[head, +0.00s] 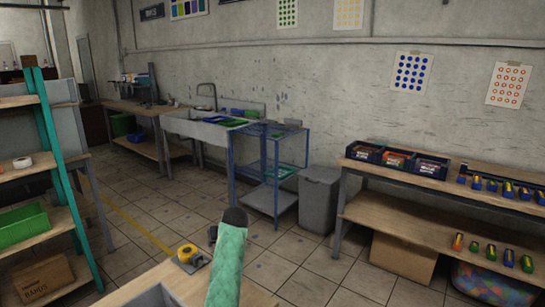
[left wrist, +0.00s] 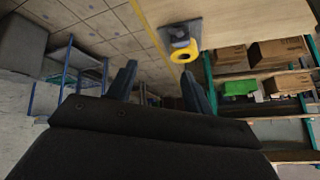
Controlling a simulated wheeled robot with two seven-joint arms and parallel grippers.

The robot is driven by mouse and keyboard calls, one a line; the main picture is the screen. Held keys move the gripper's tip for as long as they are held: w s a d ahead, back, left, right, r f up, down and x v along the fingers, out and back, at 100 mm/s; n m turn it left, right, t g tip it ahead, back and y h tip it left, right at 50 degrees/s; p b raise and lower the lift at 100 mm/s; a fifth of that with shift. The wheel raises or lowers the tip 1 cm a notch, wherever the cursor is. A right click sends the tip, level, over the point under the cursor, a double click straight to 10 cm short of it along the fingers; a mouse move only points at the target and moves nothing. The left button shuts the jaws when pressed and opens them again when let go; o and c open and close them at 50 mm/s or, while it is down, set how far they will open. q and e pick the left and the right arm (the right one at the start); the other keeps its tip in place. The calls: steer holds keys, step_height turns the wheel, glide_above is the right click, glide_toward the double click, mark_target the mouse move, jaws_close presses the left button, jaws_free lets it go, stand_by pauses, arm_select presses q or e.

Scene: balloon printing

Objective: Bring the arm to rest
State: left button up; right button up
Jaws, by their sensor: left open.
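My left gripper (left wrist: 158,75) shows in the left wrist view with its two dark fingers apart and nothing between them. That view is upside down. Neither gripper shows in the head view. My right gripper is in neither view.
A teal-framed shelf (head: 55,150) stands left. A blue cart (head: 272,195), grey bin (head: 318,200) and workbench (head: 430,205) line the wall. Tiled floor lies clear between.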

arm_select(q)
steer(key=s+d+r+m+t+h, duration=0.1)
steer(key=s+r+m+t+h, duration=0.1)
steer(key=s+r, duration=0.35)
steer(key=s+d+f+m+h, duration=0.2)
steer(key=s+m+h, duration=0.1)
steer(key=s, duration=0.8)
steer(key=s+f+g, duration=0.2)
steer(key=s+f, duration=0.6)
steer(key=s, duration=0.7)
steer(key=s+f+m+g, duration=0.1)
steer(key=s+f+g, duration=0.1)
steer(key=s+f, duration=0.6)
steer(key=s+f+g+h, duration=0.1)
steer(key=s+f, duration=0.6)
steer(key=s, duration=1.5)
steer(key=shift+s+f+g, duration=0.35)
steer(key=shift+f+g, duration=0.05)
steer(key=shift+g, duration=0.4)
